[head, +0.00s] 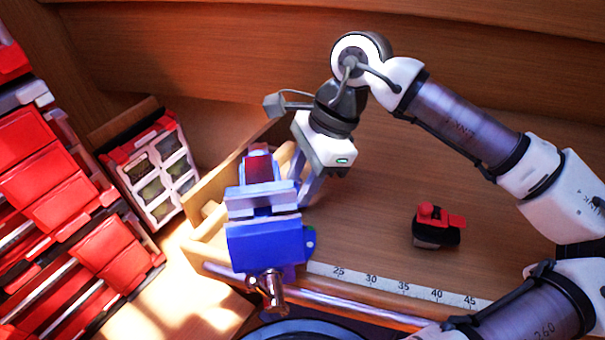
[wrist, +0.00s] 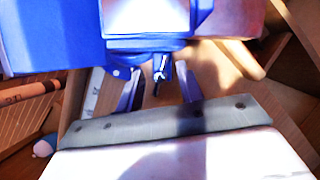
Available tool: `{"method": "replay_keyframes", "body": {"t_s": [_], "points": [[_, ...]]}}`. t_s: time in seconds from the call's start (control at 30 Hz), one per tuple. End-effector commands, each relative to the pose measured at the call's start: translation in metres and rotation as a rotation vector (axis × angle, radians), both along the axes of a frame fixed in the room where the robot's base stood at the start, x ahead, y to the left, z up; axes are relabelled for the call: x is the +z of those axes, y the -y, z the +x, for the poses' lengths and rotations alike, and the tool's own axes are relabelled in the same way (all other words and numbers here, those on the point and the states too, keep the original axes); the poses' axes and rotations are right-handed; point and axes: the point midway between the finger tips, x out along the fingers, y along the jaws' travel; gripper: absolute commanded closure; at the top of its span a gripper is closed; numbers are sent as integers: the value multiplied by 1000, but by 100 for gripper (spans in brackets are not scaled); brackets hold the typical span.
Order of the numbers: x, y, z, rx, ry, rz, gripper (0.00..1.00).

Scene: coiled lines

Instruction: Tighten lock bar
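A blue vise (head: 265,243) with pale jaws stands at the front edge of the bench in the head view. Its blue body fills the top of the wrist view (wrist: 50,38). A small metal bar (wrist: 160,67), which looks like the lock bar, sticks out under the body in the wrist view. My gripper (head: 308,188) is low beside and behind the vise, pointing down. In the wrist view its two fingers (wrist: 157,88) stand apart, one on each side of the bar, with gaps visible. The bar is hidden in the head view.
A copper-coloured handle (head: 272,292) juts from the vise's front. A ruler strip (head: 400,288) runs along the bench's front edge. A red and black tool (head: 436,227) lies to the right. Red bins (head: 60,170) and a windowed case (head: 155,170) stand left. The bench behind the tool is clear.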

Motion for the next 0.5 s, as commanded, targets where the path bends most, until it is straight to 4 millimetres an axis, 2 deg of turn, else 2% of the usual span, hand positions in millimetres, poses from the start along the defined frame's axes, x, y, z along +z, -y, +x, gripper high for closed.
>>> {"method": "replay_keyframes", "body": {"t_s": [0.03,0.3,0.5], "points": [[0,0,0,0,0,0,66],[0,0,0,0,0,0,100],[0,0,0,-5,0,0,100]]}}
